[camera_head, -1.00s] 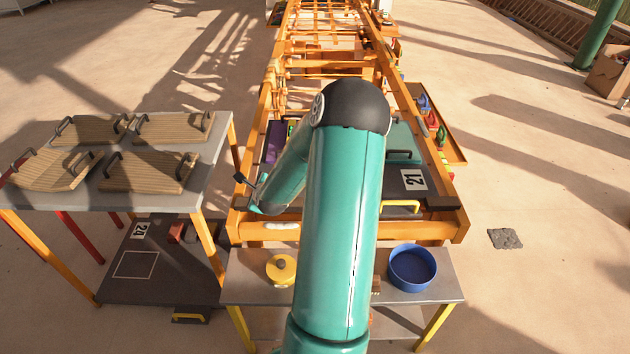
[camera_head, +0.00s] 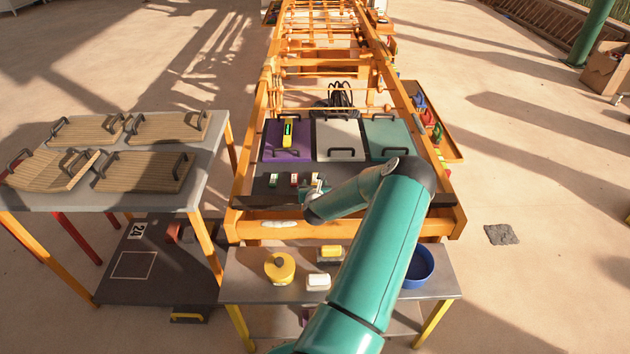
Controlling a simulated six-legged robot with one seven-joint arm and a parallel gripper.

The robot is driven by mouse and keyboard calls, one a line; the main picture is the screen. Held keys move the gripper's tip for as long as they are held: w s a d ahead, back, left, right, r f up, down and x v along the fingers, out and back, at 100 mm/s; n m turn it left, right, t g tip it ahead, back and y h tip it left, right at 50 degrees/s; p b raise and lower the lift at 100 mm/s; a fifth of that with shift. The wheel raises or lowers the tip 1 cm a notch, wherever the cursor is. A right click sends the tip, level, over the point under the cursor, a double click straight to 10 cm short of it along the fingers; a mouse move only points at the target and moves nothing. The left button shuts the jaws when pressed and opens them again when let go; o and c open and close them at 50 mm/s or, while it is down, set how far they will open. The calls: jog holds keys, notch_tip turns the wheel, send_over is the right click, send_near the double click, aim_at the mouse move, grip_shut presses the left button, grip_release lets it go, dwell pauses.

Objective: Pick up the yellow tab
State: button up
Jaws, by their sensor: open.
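My gripper (camera_head: 317,186) is small in view, at the end of the teal arm. It is open, over the dark front panel (camera_head: 262,194) of the orange frame, close to the small tabs there. A green-and-white tab (camera_head: 273,180) and a red-and-white tab (camera_head: 294,180) stand on that panel to its left. Whatever lies right at the jaws is partly hidden, and I cannot make out a yellow tab there. A yellow block with a pale base (camera_head: 330,252) sits on the low grey table, below the gripper in the picture.
A white block (camera_head: 318,282), a round yellow lid (camera_head: 279,268) and a blue bowl (camera_head: 420,268) share the low table. Purple (camera_head: 274,152), white (camera_head: 339,152) and teal panels lie behind the dark panel. Wooden boards with handles (camera_head: 150,172) cover the left table.

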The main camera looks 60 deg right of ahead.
aim_at(315, 181)
jog(key=shift+f+x, duration=0.15)
jog(key=shift+x, duration=1.4)
jog(key=shift+f+x, duration=0.15)
jog(key=shift+x, duration=1.45)
jog(key=shift+s+a, duration=0.15)
jog(key=c, duration=1.1)
